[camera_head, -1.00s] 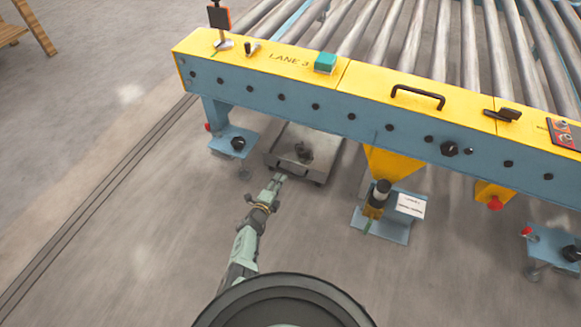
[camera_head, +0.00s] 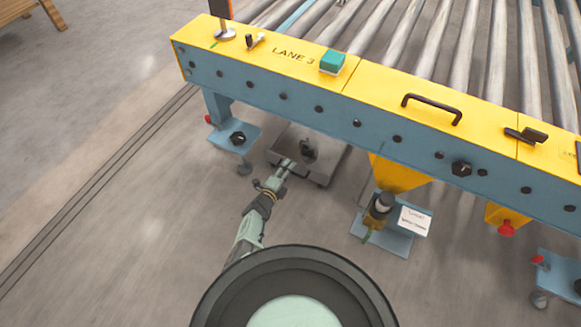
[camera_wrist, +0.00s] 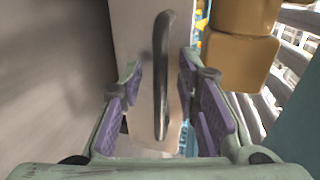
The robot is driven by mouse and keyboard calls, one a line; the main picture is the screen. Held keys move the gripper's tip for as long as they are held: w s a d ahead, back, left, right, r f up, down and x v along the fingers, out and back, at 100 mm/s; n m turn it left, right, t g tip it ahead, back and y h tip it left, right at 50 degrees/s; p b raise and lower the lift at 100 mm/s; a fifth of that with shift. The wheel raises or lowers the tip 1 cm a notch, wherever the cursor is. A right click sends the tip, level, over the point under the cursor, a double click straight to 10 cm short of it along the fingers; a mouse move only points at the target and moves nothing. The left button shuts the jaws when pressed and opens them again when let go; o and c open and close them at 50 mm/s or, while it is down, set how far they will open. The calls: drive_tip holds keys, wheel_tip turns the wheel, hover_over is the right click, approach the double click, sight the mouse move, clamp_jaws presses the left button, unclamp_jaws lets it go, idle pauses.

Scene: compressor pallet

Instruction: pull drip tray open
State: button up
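The drip tray (camera_head: 330,163) is a shallow grey metal tray low under the conveyor frame, with a dark object in it. My gripper (camera_head: 288,164) is at the tray's front edge in the head view. In the wrist view, a pale panel, apparently the tray front (camera_wrist: 128,30), carries a dark bar handle (camera_wrist: 160,70). My gripper (camera_wrist: 160,82) is open, its purple-padded fingers on either side of the handle. Gaps show between the pads and the bar.
The blue and yellow conveyor frame (camera_head: 290,100) spans above the tray. A blue foot (camera_head: 236,140) stands left of the tray. A yellow funnel (camera_head: 398,174) with a dark canister (camera_head: 381,205) hangs to its right. The floor (camera_head: 130,220) in front is clear.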

drive_tip(key=shift+c, duration=0.6)
clamp_jaws()
idle(0.4)
